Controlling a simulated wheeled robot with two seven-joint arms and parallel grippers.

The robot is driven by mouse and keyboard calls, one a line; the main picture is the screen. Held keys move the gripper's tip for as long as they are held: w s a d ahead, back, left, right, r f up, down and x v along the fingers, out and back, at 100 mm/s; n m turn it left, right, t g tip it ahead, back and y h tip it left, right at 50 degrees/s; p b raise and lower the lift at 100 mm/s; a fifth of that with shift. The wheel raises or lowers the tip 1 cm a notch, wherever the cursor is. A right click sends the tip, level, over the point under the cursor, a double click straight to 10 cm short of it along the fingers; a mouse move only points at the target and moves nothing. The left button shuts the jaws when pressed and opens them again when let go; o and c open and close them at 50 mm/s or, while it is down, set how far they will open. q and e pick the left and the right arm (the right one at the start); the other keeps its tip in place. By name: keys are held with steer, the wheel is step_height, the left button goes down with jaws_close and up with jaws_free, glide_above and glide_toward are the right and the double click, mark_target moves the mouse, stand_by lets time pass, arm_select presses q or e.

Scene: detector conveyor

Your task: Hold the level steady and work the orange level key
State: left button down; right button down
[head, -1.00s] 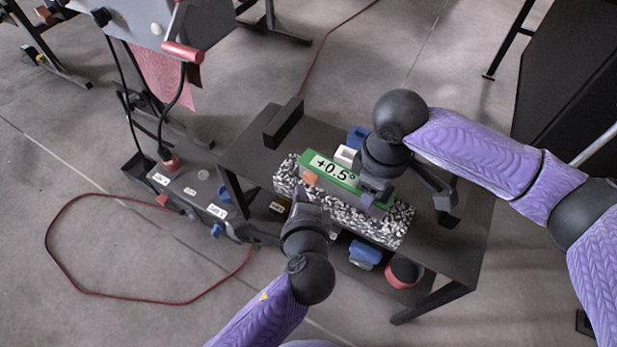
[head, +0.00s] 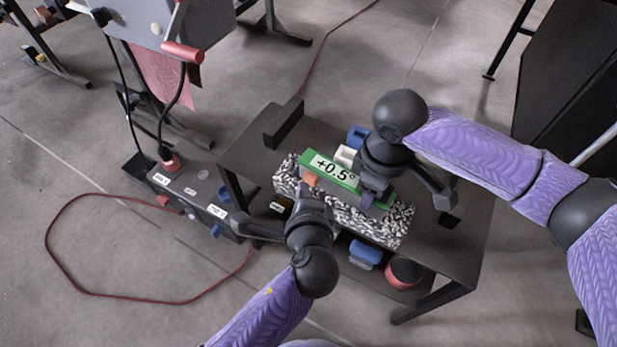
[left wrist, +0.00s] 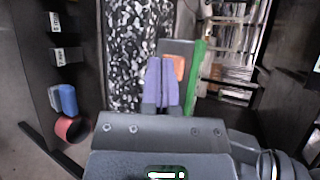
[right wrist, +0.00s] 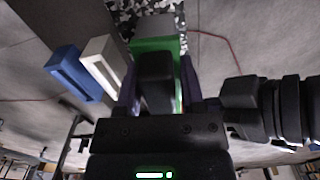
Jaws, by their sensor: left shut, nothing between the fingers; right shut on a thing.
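The level, a grey bar with a green display face (head: 334,170) reading +0.5°, lies on the black-and-white speckled block (head: 395,228). My right gripper (head: 372,200) is shut on the level near its right end; the right wrist view shows the green body (right wrist: 150,46) between the fingers. The orange level key (head: 311,179) is near the left end of the level, and it also shows in the left wrist view (left wrist: 178,68). My left gripper (left wrist: 162,82) is shut and empty, its fingertips close beside the key. I cannot tell whether they touch it.
A white block (head: 345,155) and a blue block (head: 357,137) stand behind the level on the dark table (head: 250,150). A blue item (head: 366,253) and a red-and-black round item (head: 404,272) are on the lower shelf. A grey labelled box (head: 190,200) stands at left.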

arm_select(q)
steer(key=shift+w+d, duration=0.25)
steer(key=shift+w, duration=0.15)
stand_by(0.6)
steer(key=shift+s, duration=0.1)
steer(key=shift+s+a, duration=0.55)
steer(key=shift+s, duration=0.1)
steer(key=s+a, duration=0.1)
steer(key=s, duration=0.1)
steer(key=s+a, duration=0.2)
stand_by(0.5)
stand_by(0.4)
arm_select(e)
steer(key=shift+c, duration=0.6)
jaws_free()
